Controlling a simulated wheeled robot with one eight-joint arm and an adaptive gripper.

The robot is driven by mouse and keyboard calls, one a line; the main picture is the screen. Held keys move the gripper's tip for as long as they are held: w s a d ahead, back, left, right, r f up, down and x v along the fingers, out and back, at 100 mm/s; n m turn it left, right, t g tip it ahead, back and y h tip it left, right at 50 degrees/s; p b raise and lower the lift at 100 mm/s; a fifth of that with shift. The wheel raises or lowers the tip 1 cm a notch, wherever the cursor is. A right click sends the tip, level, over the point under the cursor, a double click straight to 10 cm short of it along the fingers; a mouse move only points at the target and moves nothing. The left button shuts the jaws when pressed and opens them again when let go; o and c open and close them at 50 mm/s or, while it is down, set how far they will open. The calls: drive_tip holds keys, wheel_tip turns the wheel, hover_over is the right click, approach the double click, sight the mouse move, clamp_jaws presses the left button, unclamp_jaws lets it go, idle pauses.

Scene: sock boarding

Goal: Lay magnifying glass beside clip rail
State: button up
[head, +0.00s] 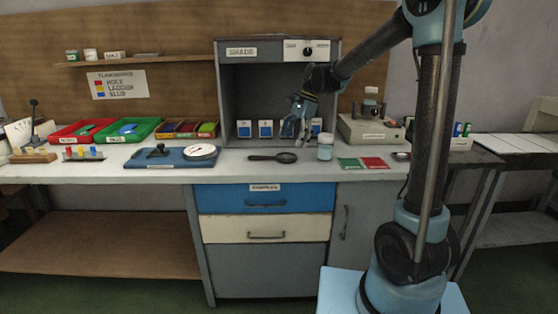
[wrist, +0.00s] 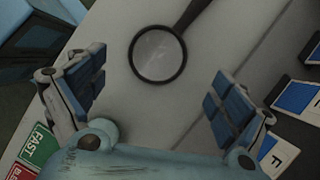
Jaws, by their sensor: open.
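The magnifying glass (head: 285,157) has a round dark-rimmed lens and a dark handle. It lies flat on the white worktop in front of the shade booth, handle to the left in the head view. In the wrist view its lens (wrist: 158,54) shows between and beyond my fingertips, with the handle running off the top edge. My gripper (head: 297,124) is open and empty above the worktop near the glass; its blue-padded fingers (wrist: 156,80) are apart. A low strip with coloured pegs (head: 83,154), which looks like the clip rail, lies at the left of the worktop.
A blue board (head: 180,163) with a dial lies between the peg strip and the glass. A jar (head: 325,147) stands close right of the glass, then green and red cards (head: 375,163). The shade booth (head: 226,100) holds several cards. Red and green trays (head: 130,128) stand back left.

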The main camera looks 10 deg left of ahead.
sight(287, 156)
drive_tip(key=shift+d+x, duration=0.2)
drive_tip(key=shift+x, duration=2.45)
drive_tip(key=shift+c, duration=0.4)
drive_tip(key=c, duration=1.2)
